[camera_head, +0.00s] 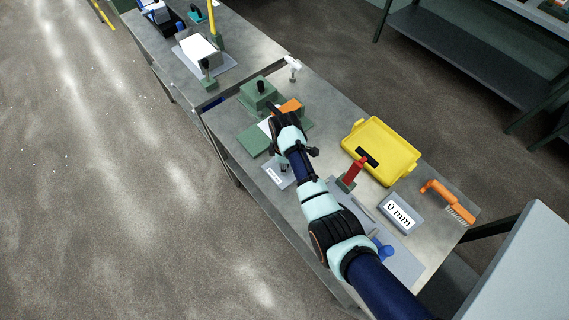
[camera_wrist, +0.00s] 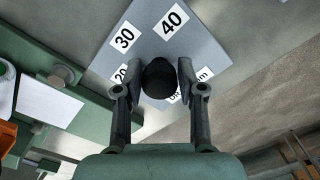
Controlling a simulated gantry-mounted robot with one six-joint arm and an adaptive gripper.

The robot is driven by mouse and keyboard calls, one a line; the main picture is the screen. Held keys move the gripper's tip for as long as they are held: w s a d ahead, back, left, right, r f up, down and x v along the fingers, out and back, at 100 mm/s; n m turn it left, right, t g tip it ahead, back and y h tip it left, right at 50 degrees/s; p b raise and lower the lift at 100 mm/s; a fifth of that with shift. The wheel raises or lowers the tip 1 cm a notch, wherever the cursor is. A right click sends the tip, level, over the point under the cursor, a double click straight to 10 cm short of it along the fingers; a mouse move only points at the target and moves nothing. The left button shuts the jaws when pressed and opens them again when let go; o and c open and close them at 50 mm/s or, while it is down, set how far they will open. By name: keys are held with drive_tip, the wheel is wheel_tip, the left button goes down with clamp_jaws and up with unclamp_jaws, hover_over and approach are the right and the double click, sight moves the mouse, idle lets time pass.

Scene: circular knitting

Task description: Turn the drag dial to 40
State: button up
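The drag dial has a black round knob (camera_wrist: 160,78) on a grey plate (camera_wrist: 203,47) with white number labels. The 40 label (camera_wrist: 171,21) and 30 label (camera_wrist: 124,37) show clearly in the wrist view. The 20 label (camera_wrist: 121,73) is partly covered by a finger, and lower labels are mostly hidden. I see no pointer mark on the knob. My gripper (camera_wrist: 159,69) has one finger on each side of the knob, very close to it; whether both touch is unclear. In the head view the dial plate (camera_head: 276,176) lies beside my wrist, and the fingers are mostly hidden.
A green fixture (camera_head: 259,94) stands just behind the dial, with an orange block (camera_head: 290,106) near my wrist. A yellow tray (camera_head: 386,147), a red-handled tool (camera_head: 354,170), a 0 mm display (camera_head: 398,213) and an orange brush (camera_head: 447,199) lie to the right.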

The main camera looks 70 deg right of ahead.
clamp_jaws()
drive_tip(key=shift+m+p, duration=0.35)
drive_tip(key=shift+m, duration=0.05)
drive_tip(key=m+p, duration=0.2)
drive_tip(key=m, duration=0.2)
drive_tip(key=shift+r, duration=0.15)
drive_tip(key=m+p, duration=0.2)
drive_tip(key=m, duration=0.4)
drive_tip(key=m+p, duration=0.1)
drive_tip(key=m, duration=0.5)
drive_tip(key=shift+m, duration=0.3)
drive_tip(key=m, duration=0.6)
drive_tip(key=shift+w+m+p, duration=0.1)
drive_tip(key=shift+m+p, duration=0.2)
